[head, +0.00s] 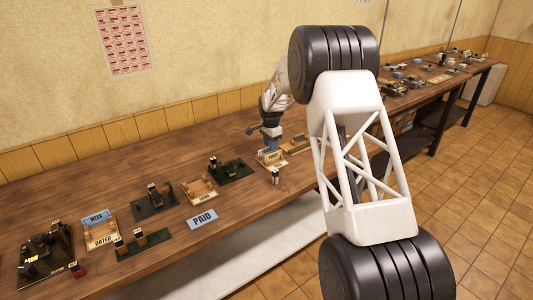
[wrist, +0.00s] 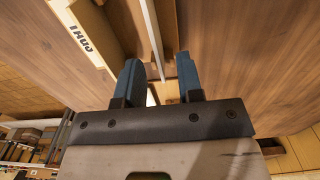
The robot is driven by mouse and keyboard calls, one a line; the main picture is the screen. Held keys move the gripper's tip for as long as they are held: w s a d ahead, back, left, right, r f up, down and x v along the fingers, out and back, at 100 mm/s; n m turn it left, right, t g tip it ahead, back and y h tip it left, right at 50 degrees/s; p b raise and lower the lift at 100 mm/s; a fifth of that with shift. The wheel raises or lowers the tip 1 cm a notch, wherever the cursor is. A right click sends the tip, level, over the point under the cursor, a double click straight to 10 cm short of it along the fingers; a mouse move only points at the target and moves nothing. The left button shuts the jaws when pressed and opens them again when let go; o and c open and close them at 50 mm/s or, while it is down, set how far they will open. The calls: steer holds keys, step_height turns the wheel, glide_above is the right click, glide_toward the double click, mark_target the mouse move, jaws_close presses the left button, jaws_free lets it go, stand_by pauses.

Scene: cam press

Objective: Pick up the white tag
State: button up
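In the wrist view, a thin white strip (wrist: 152,35), which looks like the white tag seen nearly edge-on, runs from the top edge down between my fingertips. My gripper (wrist: 157,60) is open, with a blue finger on each side of the strip and visible gaps. In the head view, my gripper (head: 271,138) is low over the far part of the workbench, just behind a small wooden tray (head: 271,161). The white tag cannot be made out clearly there.
In the wrist view, a lettered wooden piece (wrist: 85,40) lies close left of my fingers. Bare wood shows at right.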

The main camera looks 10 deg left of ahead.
steer(key=shift+f, duration=0.6)
steer(key=shift+c, duration=0.5)
jaws_close()
